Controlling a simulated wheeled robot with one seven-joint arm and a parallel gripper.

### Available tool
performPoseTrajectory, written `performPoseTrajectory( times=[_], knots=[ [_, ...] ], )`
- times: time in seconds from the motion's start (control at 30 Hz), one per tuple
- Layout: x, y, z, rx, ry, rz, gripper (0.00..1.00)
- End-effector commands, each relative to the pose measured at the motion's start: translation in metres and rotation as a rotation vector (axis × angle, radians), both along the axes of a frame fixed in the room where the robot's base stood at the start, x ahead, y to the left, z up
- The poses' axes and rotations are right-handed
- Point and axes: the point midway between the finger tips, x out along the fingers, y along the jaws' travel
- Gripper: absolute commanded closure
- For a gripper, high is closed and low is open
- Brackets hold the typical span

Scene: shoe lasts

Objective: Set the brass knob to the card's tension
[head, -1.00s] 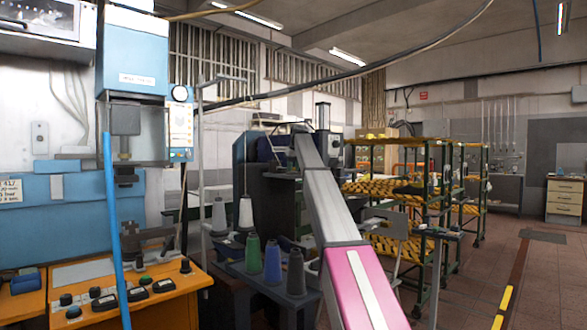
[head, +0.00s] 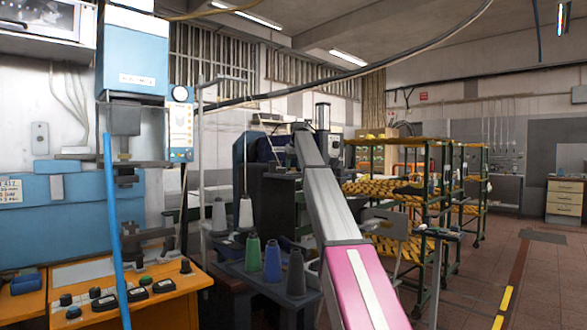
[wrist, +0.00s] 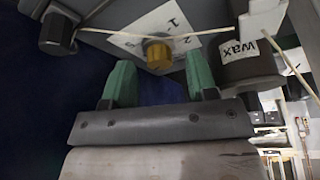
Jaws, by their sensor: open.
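The brass knob (wrist: 158,55) sits on a white dial plate (wrist: 130,38) marked with numbers, in the upper middle of the wrist view. The numbers are only partly readable, and I cannot tell the knob's setting. My gripper (wrist: 159,68) is open, its two green fingers on either side of the knob's near side. I see a gap between each finger and the knob. A paper card (head: 9,190) with small writing is at the left edge of the head view, cut off and too small to read. The knob cannot be made out in the head view.
A pale thread (wrist: 195,33) runs across the dial plate close to the knob. A dark wax pot (wrist: 250,66) stands just right of the right finger. A dark hex-shaped part (wrist: 58,30) is at upper left. Thread cones (head: 272,262) stand left of my arm.

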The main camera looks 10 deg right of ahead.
Motion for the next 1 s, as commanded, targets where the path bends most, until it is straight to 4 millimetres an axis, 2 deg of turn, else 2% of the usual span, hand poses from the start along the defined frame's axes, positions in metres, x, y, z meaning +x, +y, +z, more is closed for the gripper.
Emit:
performPoseTrajectory(
  times=[0.33, 0.5, 0.63, 1.0],
  knots=[
    [-0.023, -0.006, 0.059, 0.0, -0.003, 0.0, 0.47],
    [-0.032, -0.008, 0.08, 0.0, -0.002, 0.0, 0.47],
    [-0.035, -0.008, 0.086, 0.0, -0.002, 0.0, 0.47],
    [-0.035, -0.008, 0.086, 0.0, -0.001, 0.0, 0.47]
  ],
)
